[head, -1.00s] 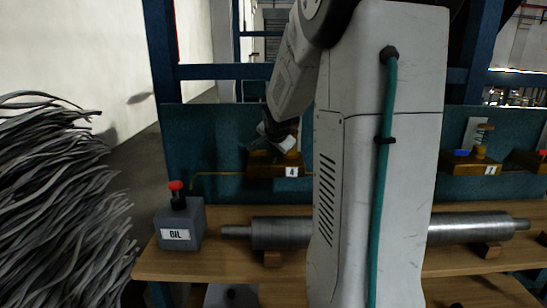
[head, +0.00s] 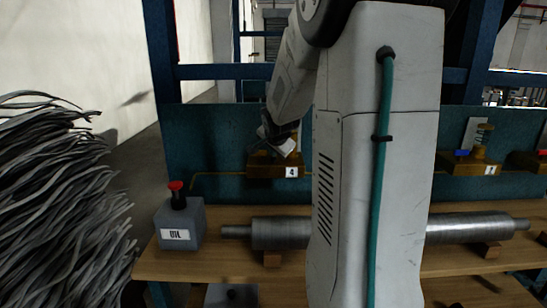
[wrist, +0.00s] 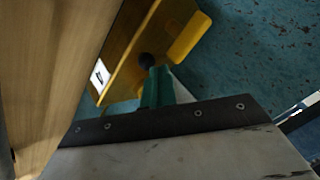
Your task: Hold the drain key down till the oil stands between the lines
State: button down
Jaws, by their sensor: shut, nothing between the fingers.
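My gripper (head: 277,140) is low over the brass-coloured block (head: 272,168) labelled 4 on the blue-green panel. My gripper and arm hide the upper part of block 4 in the head view. I see no oil level or marking lines for block 4.
A grey box (head: 180,226) with a red button stands left on the wooden bench (head: 215,260). A metal roll (head: 285,232) lies along the bench. Another brass block (head: 470,166) with a blue part is right of my arm. Grey strands (head: 60,200) fill the left.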

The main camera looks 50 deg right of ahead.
jog(key=shift+r, duration=0.1)
dwell(0.3)
jog(key=shift+r, duration=0.8)
jog(key=shift+r, duration=2.5)
